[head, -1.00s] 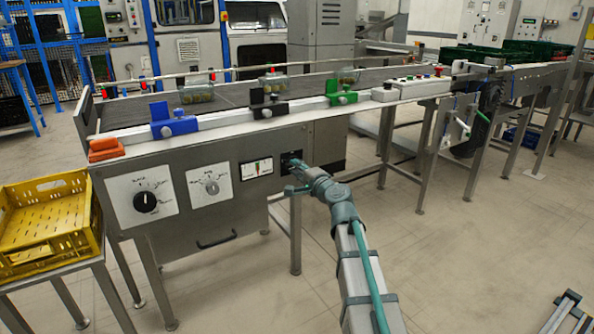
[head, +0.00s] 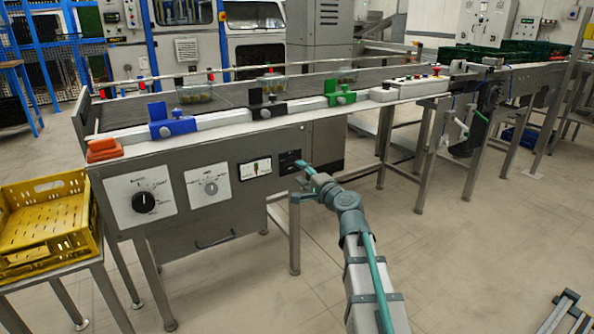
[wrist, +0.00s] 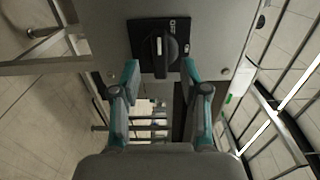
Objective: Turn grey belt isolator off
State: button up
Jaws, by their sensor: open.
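The isolator is a black plate (head: 290,161) with a dark rotary knob, at the right end of the panel's controls in the head view. In the wrist view its plate (wrist: 138,30) and knob (wrist: 171,48) face me, with a small white mark on the knob and sideways lettering on the plate's right. My gripper (head: 300,180) is open and empty in front of the panel. In the wrist view its two teal fingertips (wrist: 160,72) lie at either side of the knob's lower end, apart from it. I cannot tell the exact switch position.
Left of the isolator are a small meter (head: 255,168), a grey dial (head: 210,187) and a large black dial (head: 144,202). A conveyor with jars runs above the panel. A yellow crate (head: 45,222) stands at left.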

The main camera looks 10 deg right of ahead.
jog(key=v, duration=0.8)
jog(key=shift+w, duration=0.1)
